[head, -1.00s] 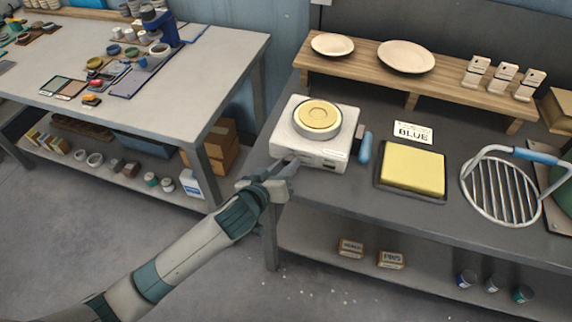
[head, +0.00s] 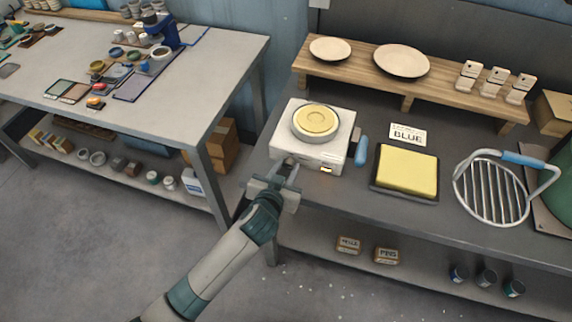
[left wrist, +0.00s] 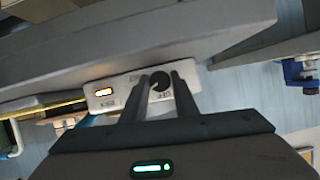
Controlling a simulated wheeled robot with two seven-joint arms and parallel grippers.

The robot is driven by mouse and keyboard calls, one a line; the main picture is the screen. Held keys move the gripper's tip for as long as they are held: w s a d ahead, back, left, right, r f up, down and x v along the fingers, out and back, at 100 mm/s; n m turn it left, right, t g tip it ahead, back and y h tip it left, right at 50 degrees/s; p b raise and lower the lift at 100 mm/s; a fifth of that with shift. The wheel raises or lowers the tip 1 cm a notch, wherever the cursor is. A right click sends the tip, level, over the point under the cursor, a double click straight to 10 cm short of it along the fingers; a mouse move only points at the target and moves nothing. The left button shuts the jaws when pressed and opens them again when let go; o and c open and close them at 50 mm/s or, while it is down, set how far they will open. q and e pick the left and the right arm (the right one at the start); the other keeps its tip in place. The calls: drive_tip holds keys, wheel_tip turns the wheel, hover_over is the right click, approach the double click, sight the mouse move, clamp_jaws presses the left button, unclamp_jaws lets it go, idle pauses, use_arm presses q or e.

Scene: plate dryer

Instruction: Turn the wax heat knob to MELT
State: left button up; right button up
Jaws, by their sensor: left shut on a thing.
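The wax heater (head: 308,152) is a white box with a round pan of yellow wax (head: 316,119) on top. It stands at the left end of the dark bench. Its front panel (left wrist: 118,92) appears upside down in the left wrist view. The dark round heat knob (left wrist: 160,82) sits there between my fingers, with small labels around it too blurred to read surely. My left gripper (head: 285,172) is at the left of the heater's front, shut on the knob. It also shows in the left wrist view (left wrist: 161,88). An orange-yellow indicator (left wrist: 103,92) glows on the panel. My right gripper is out of view.
A blue-handled tool (head: 361,152) lies right of the heater. Beyond it are a yellow block in a dark tray (head: 375,189), a BLUE card (head: 407,135) and a wire rack (head: 490,190). A wooden shelf with plates (head: 360,71) stands behind. A gap separates the left table (head: 207,85).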

use_arm(q)
drive_tip(key=shift+m, duration=0.4)
drive_tip(key=shift+y, duration=0.3)
drive_tip(key=o, duration=0.8)
drive_tip(key=shift+c, duration=0.2)
drive_tip(key=shift+s, duration=0.15)
drive_tip(key=shift+s+a+r, duration=0.15)
drive_tip(key=shift+s+r, duration=0.05)
drive_tip(key=shift+s, duration=0.35)
drive_tip(key=b+v, duration=0.3)
drive_tip(key=v, duration=1.3)
drive_tip(key=shift+f, duration=0.2)
